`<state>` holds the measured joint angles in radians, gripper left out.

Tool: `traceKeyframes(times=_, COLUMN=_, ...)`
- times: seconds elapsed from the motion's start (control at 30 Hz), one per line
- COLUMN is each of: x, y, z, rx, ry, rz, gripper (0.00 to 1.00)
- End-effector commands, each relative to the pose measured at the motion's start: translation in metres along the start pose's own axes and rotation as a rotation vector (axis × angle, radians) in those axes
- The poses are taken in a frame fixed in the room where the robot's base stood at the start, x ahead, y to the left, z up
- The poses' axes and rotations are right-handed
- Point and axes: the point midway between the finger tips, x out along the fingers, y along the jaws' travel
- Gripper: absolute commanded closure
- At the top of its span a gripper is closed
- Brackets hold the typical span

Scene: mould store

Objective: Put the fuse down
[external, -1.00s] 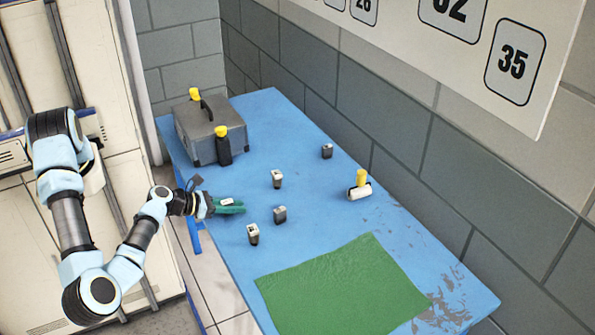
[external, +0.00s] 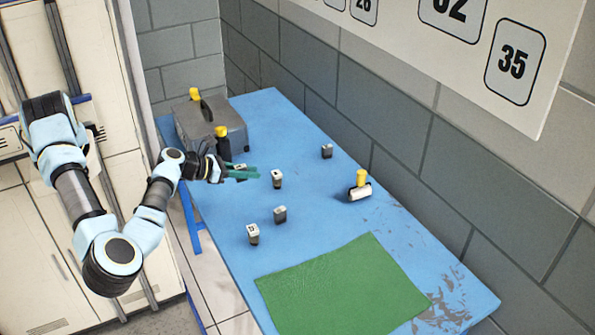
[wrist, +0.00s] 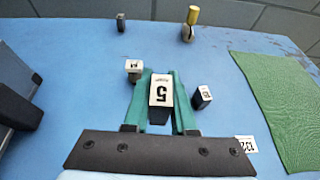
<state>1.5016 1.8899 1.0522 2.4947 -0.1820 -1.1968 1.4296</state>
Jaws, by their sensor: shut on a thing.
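My gripper (external: 245,173), with green fingers, is shut on a small dark fuse (wrist: 161,96) with a white face marked 5. In the external view the held fuse shows only as a small pale spot (external: 240,167) at the fingers. The gripper is over the blue table near its left edge, beside the toolbox. It seems held above the surface, but the exact gap cannot be told.
A green mat (external: 340,290) covers the near part of the blue table (external: 420,240).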

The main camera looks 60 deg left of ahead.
Motion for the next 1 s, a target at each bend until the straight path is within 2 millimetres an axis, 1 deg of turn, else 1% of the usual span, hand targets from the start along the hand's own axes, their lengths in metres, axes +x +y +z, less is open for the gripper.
traceKeyframes(times=0.03, x=0.015, y=0.008, z=0.008, rx=-0.015, ry=-0.006, rz=0.011, gripper=1.0)
traceKeyframes(times=0.17, x=0.043, y=0.032, z=0.044, rx=-0.025, ry=-0.008, rz=0.036, gripper=1.0)
traceKeyframes(times=0.2, x=0.05, y=0.041, z=0.055, rx=-0.029, ry=-0.01, rz=0.046, gripper=1.0)
traceKeyframes(times=0.27, x=0.062, y=0.057, z=0.072, rx=-0.035, ry=-0.011, rz=0.068, gripper=1.0)
traceKeyframes(times=0.3, x=0.071, y=0.07, z=0.083, rx=-0.044, ry=-0.013, rz=0.09, gripper=1.0)
traceKeyframes(times=0.37, x=0.087, y=0.088, z=0.096, rx=-0.061, ry=-0.015, rz=0.132, gripper=1.0)
traceKeyframes(times=0.4, x=0.099, y=0.098, z=0.101, rx=-0.072, ry=-0.017, rz=0.167, gripper=1.0)
traceKeyframes(times=0.5, x=0.124, y=0.111, z=0.107, rx=-0.1, ry=-0.022, rz=0.256, gripper=1.0)
traceKeyframes(times=0.67, x=0.157, y=0.115, z=0.107, rx=-0.143, ry=-0.034, rz=0.389, gripper=1.0)
traceKeyframes(times=0.8, x=0.179, y=0.111, z=0.103, rx=-0.188, ry=-0.04, rz=0.507, gripper=1.0)
traceKeyframes(times=0.9, x=0.191, y=0.104, z=0.098, rx=-0.223, ry=-0.039, rz=0.592, gripper=1.0)
traceKeyframes(times=1.0, x=0.198, y=0.095, z=0.092, rx=-0.257, ry=-0.033, rz=0.667, gripper=1.0)
